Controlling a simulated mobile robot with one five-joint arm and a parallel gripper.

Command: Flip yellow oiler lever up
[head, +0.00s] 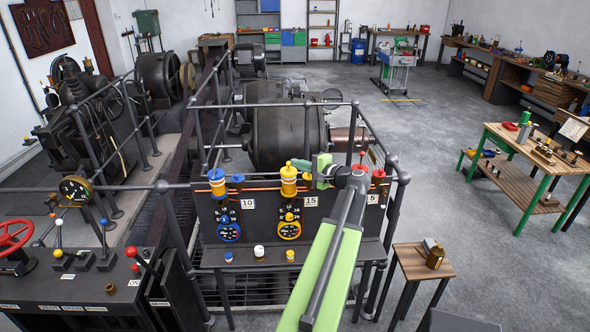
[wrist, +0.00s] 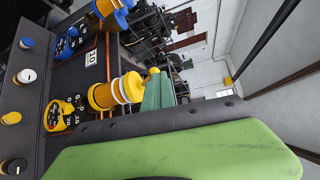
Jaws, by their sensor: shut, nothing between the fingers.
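The yellow oiler (head: 288,182) stands on the dark panel in the middle, between a blue oiler (head: 217,183) and a red oiler (head: 379,178). In the wrist view the yellow oiler (wrist: 118,92) lies sideways, with its small yellow knob (wrist: 153,71) at its top end. My green gripper (head: 306,164) is beside the top of the yellow oiler, on its right. In the wrist view my gripper (wrist: 155,86) is shut and empty, its tip close to the knob. I cannot tell whether they touch. The exact tilt of the lever is unclear.
Below the yellow oiler is a yellow dial (head: 289,230); a blue dial (head: 229,232) is to its left. A grey railing (head: 160,188) runs around the dynamo (head: 288,138). A small stool (head: 422,260) stands right of the panel. The floor farther right is open.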

